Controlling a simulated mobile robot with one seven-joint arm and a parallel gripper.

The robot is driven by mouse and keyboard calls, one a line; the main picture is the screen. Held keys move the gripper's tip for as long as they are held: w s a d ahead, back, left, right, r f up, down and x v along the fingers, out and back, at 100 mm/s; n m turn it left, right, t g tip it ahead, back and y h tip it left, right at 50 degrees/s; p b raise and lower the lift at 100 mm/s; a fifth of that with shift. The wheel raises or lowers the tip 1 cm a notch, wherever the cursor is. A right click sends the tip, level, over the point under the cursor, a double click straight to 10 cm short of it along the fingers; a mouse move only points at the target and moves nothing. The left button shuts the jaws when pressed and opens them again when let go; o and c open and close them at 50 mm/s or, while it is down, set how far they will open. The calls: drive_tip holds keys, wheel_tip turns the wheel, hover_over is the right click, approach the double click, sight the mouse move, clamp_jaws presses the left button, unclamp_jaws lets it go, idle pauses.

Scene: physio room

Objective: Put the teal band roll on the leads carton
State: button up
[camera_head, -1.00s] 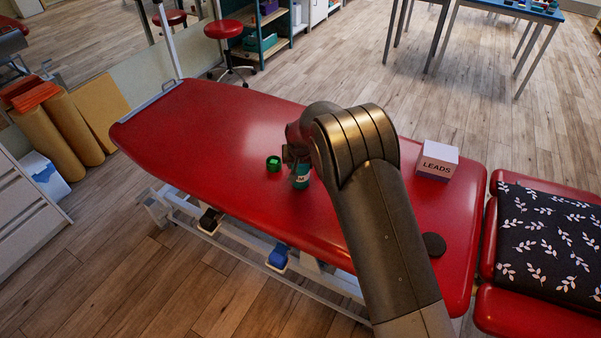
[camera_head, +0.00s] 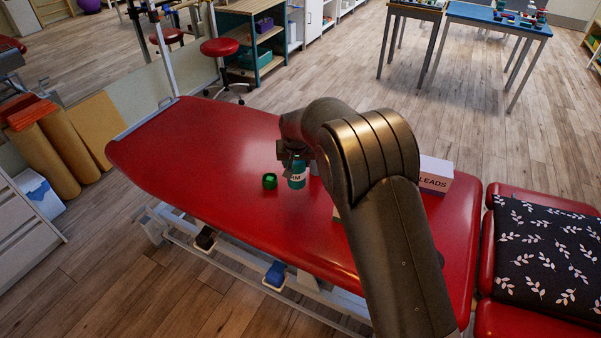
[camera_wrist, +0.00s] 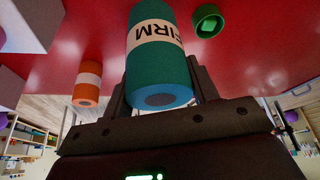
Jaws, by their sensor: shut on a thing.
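The teal band roll (camera_head: 297,181), with a white "FIRM" label, is at the middle of the red couch. It fills the top centre of the wrist view (camera_wrist: 158,62). My gripper (camera_head: 294,158) is shut on it, with a finger on each side in the wrist view (camera_wrist: 158,88). I cannot tell whether the roll is clear of the couch. The white leads carton (camera_head: 435,175), marked "LEADS", stands on the couch to the right, partly hidden behind my arm.
A small green round item (camera_head: 270,181) sits on the red couch (camera_head: 200,140) just left of the roll. An orange roll (camera_wrist: 88,83) with a white band shows in the wrist view. A patterned cushion (camera_head: 545,250) lies at right. The couch's left half is clear.

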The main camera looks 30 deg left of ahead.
drive_tip(key=shift+r, duration=0.85)
drive_tip(key=shift+w, duration=0.1)
drive_tip(key=w+d+r, duration=0.2)
drive_tip(key=w+d, duration=0.5)
drive_tip(key=d, duration=0.4)
drive_tip(key=w+d+r, duration=0.3)
drive_tip(key=w+d, duration=0.5)
drive_tip(key=d, duration=0.3)
drive_tip(key=w+d+r, duration=0.3)
drive_tip(key=d, duration=1.1)
drive_tip(key=w+d+r, duration=0.2)
drive_tip(key=d+r, duration=0.1)
drive_tip(key=d, duration=1.1)
drive_tip(key=shift+w+a+f, duration=0.8)
drive_tip(key=shift+a+f, duration=0.85)
drive_tip(key=shift+f, duration=0.15)
drive_tip(key=shift+w+a+f, duration=0.85)
drive_tip(key=shift+a+f, duration=0.85)
drive_tip(key=shift+f, duration=0.05)
drive_tip(key=shift+w+a+f, duration=0.8)
drive_tip(key=shift+a+f, duration=0.85)
drive_tip(key=shift+f, duration=0.15)
drive_tip(key=shift+f, duration=0.1)
